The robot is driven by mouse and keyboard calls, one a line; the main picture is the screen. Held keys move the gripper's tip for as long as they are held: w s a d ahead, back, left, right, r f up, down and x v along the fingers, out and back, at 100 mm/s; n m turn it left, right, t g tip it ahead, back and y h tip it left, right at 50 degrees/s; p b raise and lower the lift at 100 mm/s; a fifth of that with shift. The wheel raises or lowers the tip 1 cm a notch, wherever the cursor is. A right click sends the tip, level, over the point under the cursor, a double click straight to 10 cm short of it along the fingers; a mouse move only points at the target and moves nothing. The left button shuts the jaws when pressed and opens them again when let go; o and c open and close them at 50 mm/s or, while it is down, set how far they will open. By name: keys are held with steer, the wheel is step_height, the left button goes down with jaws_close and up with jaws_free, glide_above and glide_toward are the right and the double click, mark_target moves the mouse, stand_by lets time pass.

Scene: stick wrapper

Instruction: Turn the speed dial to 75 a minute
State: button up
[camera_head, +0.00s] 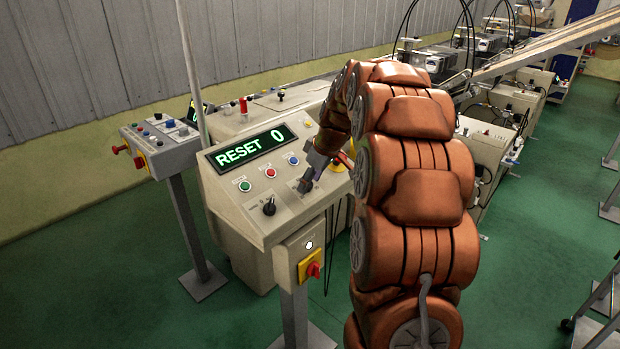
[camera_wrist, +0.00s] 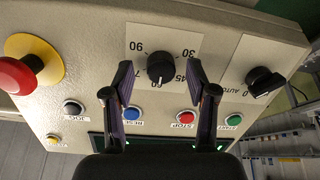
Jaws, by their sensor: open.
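The speed dial (camera_wrist: 160,68) is a black round knob on a white scale plate, seen upside down in the wrist view. Its scale reads 30, 45, 60, a partly covered 7-something and 90. A small white mark on the knob's lower edge appears to face 60. My gripper (camera_wrist: 160,76) is open, with one finger on each side of the knob and a visible gap to it on both sides. In the head view my gripper (camera_head: 314,170) is over the right part of the sloped panel, partly hiding the dial (camera_head: 305,186).
The display (camera_head: 252,147) reads RESET 0. Green, red and blue buttons (camera_wrist: 187,116) sit close to my fingers. A black selector knob (camera_wrist: 264,82) and a red mushroom button on yellow (camera_wrist: 35,65) flank the dial. A red and yellow switch (camera_head: 311,268) is on the console's front.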

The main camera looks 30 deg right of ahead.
steer(key=shift+w+f, duration=0.1)
steer(key=shift+f, duration=0.25)
steer(key=shift+c, duration=0.3)
jaws_close()
